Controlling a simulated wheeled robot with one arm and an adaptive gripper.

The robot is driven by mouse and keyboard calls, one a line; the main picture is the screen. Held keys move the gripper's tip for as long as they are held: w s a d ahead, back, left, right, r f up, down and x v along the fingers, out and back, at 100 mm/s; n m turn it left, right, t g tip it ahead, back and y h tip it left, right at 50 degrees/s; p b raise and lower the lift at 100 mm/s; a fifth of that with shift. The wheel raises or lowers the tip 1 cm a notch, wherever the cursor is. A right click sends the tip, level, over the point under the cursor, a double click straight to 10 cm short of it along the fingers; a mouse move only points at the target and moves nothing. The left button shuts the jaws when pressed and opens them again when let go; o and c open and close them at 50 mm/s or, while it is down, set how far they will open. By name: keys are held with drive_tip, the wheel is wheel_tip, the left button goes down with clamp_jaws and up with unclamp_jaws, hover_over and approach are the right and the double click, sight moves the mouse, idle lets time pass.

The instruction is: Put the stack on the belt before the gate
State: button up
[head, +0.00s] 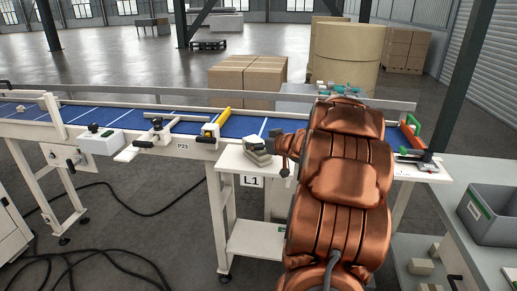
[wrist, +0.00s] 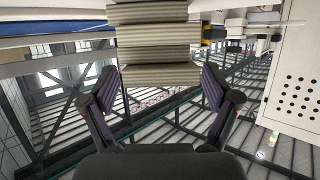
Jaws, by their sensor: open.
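The stack (head: 257,151) of grey-beige pieces sits on a small white stand (head: 232,163) labelled L1, just in front of the conveyor. In the wrist view the layered stack (wrist: 156,45) fills the top middle. My gripper (wrist: 160,88) is open, with its two dark fingers to either side of the stack's near end; I cannot tell whether they touch it. In the head view my gripper (head: 287,162) is close to the right of the stack, partly hidden by my copper-coloured arm. The blue belt (head: 240,126) runs behind the stand. I cannot tell which fitting is the gate.
A yellow bar (head: 217,122) stands at the belt near the P23 label. White clamp fittings (head: 155,133) line the belt's near edge. An orange-red part (head: 411,132) stands at its right end. A grey bin (head: 490,212) is at the right. Cables lie on the floor.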

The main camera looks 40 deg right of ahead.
sight(258, 141)
drive_tip(key=shift+x, duration=1.6)
drive_tip(key=shift+d+r, duration=0.1)
drive_tip(key=shift+d, duration=0.05)
drive_tip(key=c, duration=1.4)
